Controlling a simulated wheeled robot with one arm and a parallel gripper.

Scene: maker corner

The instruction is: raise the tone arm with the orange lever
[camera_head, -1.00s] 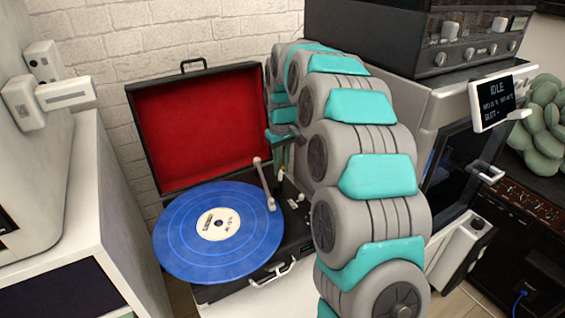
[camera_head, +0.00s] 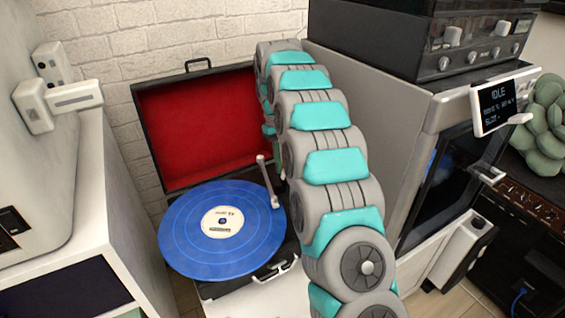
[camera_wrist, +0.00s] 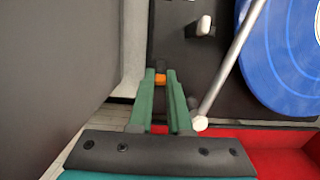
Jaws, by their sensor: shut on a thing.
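The orange lever (camera_wrist: 160,78) shows in the wrist view between the tips of my green gripper (camera_wrist: 160,73), which is shut on it. In the head view the lever and most of my gripper are hidden behind my arm. The tone arm (camera_head: 268,182) is a thin pale rod over the right side of the blue record (camera_head: 195,245). It also shows in the wrist view (camera_wrist: 232,62), just right of my fingers. I cannot tell whether its tip touches the record. The record player (camera_head: 215,292) is a black case with its red-lined lid (camera_head: 200,130) open.
A white knob (camera_wrist: 204,26) stands on the deck beyond my fingertips. A large grey machine (camera_head: 395,125) stands close on the right of my arm, with a black unit (camera_head: 400,40) on top. A white cabinet (camera_head: 95,215) stands at the left.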

